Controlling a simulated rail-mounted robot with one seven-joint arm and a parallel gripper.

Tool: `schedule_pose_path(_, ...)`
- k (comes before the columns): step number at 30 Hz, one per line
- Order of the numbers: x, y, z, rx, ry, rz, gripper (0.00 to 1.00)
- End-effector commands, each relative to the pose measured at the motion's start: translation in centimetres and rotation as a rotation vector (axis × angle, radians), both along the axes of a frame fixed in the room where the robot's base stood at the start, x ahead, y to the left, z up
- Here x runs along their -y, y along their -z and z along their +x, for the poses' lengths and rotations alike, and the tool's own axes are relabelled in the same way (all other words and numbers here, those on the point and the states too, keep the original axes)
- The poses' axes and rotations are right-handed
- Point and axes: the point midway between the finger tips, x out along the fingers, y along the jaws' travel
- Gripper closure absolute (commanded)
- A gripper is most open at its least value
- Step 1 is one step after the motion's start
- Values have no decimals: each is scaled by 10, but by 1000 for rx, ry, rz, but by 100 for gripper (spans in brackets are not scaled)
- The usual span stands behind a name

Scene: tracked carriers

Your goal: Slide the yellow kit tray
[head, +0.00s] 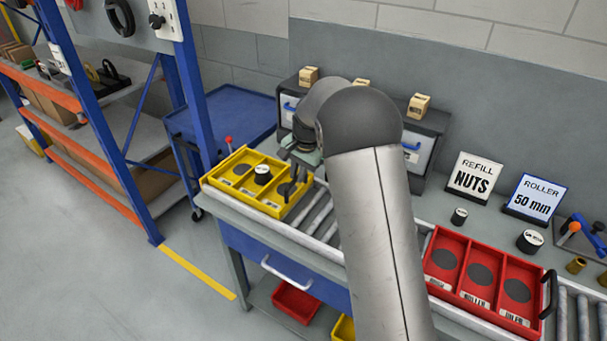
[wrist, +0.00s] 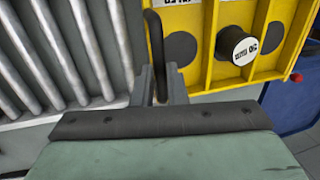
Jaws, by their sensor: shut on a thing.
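The yellow kit tray (head: 222,187) sits at the left end of the roller track in the head view. It has three compartments, and a black cylinder with a white top (head: 262,174) stands in the middle one. The tray also shows at the upper right of the wrist view (wrist: 205,72), with the white-topped cylinder (wrist: 237,46) in it. My gripper (wrist: 160,88) is shut on the black handle (wrist: 154,35) at the tray's right end. In the head view my gripper (head: 297,168) is partly hidden by my own arm.
A red tray (head: 437,286) with three compartments sits on the track at right. Bare rollers (head: 318,214) lie just right of the yellow tray. Signs reading "REFILL NUTS" (head: 474,174) and "ROLLER 50 mm" (head: 534,196) stand behind. A blue cart (head: 235,108) stands beyond the track's left end.

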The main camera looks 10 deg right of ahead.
Motion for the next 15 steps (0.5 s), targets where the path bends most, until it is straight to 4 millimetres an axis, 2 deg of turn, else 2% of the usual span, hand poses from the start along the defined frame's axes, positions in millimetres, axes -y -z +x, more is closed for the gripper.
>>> schedule_pose_path(13,-1,-1,2,4,1,0,100)
schedule_pose_path(14,-1,-1,2,4,1,0,79)
schedule_pose_path(15,-1,-1,2,4,1,0,68)
